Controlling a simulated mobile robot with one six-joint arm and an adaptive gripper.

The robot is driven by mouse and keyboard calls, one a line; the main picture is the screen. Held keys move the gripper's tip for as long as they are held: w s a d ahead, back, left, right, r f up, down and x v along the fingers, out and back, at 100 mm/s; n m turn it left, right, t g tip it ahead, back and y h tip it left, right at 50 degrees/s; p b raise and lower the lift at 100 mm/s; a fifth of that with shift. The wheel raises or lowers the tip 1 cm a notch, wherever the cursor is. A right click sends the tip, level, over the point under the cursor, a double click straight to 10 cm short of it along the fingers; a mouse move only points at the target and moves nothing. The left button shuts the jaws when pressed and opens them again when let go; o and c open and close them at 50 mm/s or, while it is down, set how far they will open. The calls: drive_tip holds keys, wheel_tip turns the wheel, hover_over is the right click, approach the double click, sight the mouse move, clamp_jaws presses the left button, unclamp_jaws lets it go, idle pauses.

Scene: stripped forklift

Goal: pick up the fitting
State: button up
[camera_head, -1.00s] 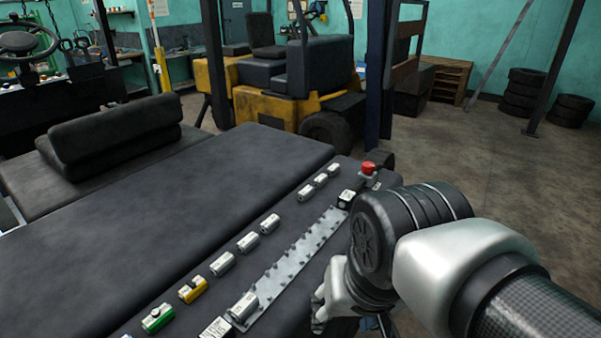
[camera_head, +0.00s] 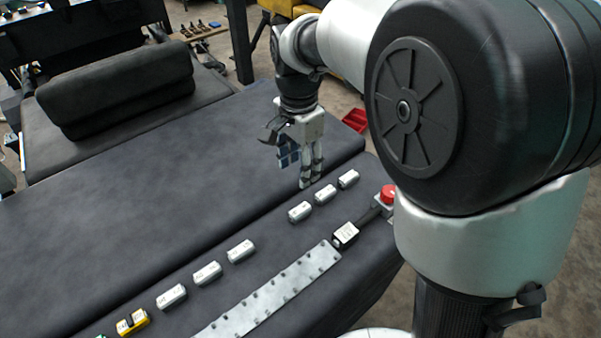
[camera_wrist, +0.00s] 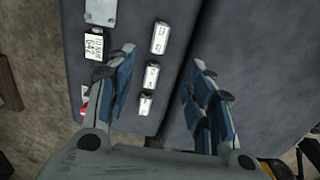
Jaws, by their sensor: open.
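Several silver, labelled block-like fittings lie in a row on the dark padded surface; which one the task means I cannot tell. Three stand grouped at the far end in the head view: a near one (camera_head: 300,211), a middle one (camera_head: 325,194) and a far one (camera_head: 348,179). The wrist view shows three too, an upper (camera_wrist: 160,37), a middle (camera_wrist: 151,75) and a lower one (camera_wrist: 146,104). My gripper (camera_head: 297,174) is open and empty, fingers pointing down, just behind this group. In the wrist view, the middle and lower fittings appear between its spread fingers (camera_wrist: 160,72).
More silver fittings (camera_head: 207,273) and a yellow one (camera_head: 132,322) continue the row toward the lower left. A metal strip (camera_head: 275,297), a black labelled box (camera_head: 345,234) and a red button (camera_head: 388,194) lie beside it. The padded surface behind the row is clear.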

drive_tip(key=b, duration=0.1)
hover_over(300, 209)
drive_tip(key=f, duration=1)
drive_tip(key=shift+s+a+f, duration=0.2)
drive_tip(key=shift+s+f, duration=0.1)
drive_tip(key=shift+f, duration=0.1)
drive_tip(key=shift+w+d+f+b, duration=0.15)
drive_tip(key=shift+f+b, duration=0.15)
drive_tip(key=shift+f, duration=1.05)
drive_tip(key=shift+w+f+b, duration=0.1)
drive_tip(key=shift+f+b, duration=0.15)
drive_tip(key=shift+f, duration=1.1)
clamp_jaws()
